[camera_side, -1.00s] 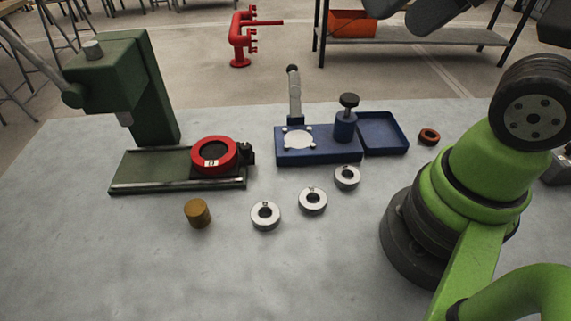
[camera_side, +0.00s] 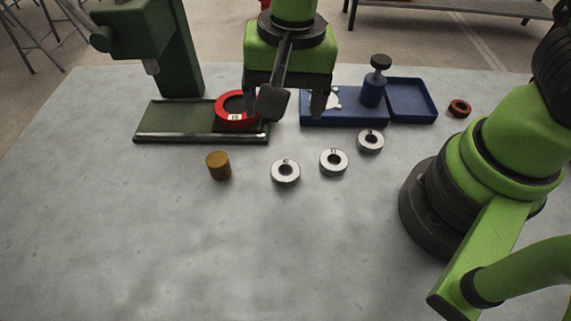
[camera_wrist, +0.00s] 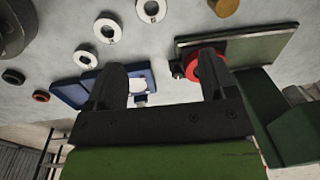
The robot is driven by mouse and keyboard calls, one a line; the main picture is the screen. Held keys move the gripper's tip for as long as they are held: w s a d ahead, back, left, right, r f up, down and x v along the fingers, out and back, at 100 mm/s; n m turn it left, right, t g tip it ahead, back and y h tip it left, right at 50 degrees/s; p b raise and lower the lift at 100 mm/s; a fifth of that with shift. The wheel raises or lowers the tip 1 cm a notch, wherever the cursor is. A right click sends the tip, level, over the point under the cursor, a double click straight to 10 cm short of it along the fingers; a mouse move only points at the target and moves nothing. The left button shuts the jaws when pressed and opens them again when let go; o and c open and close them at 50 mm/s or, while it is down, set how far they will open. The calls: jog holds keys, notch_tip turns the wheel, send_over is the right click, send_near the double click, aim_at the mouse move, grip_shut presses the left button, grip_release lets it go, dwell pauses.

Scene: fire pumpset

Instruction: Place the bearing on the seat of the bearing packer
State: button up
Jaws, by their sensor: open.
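Three silver ring bearings stand out on the table: a left one (camera_side: 286,172), a middle one (camera_side: 333,161) and a right one (camera_side: 370,141). They also show in the wrist view as rings (camera_wrist: 151,11), (camera_wrist: 108,30) and (camera_wrist: 84,59). My gripper (camera_side: 285,106) hangs above the table between the green press and the packer. Its fingers are apart and empty, also in the wrist view (camera_wrist: 162,68).
A green press (camera_side: 165,45) stands at the left, with a red ring (camera_side: 236,108) on its base. A brown cylinder (camera_side: 219,166) stands in front. A blue tray (camera_side: 411,99) adjoins the packer, and a small red ring (camera_side: 459,108) lies further right. The front table is clear.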

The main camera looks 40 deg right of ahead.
send_near(285, 168)
jog(key=a, duration=0.1)
jog(key=f, duration=0.1)
jog(key=a+f, duration=0.1)
jog(key=shift+s+a+m+g+h, duration=0.3)
jog(key=shift+s+a+g, duration=0.05)
jog(key=shift+g, duration=0.05)
jog(key=shift+w+d+f, duration=0.1)
jog(key=shift+d+f, duration=0.1)
jog(key=shift+f, duration=0.8)
jog(key=shift+s+d+f, duration=0.1)
jog(key=shift+d+f, duration=0.1)
jog(key=shift+f, duration=0.75)
jog(key=shift+w+d+f, duration=0.1)
jog(key=shift+d+f, duration=0.1)
jog(key=shift+f, duration=0.8)
jog(key=c, duration=1.1)
jog(key=shift+r, duration=0.1)
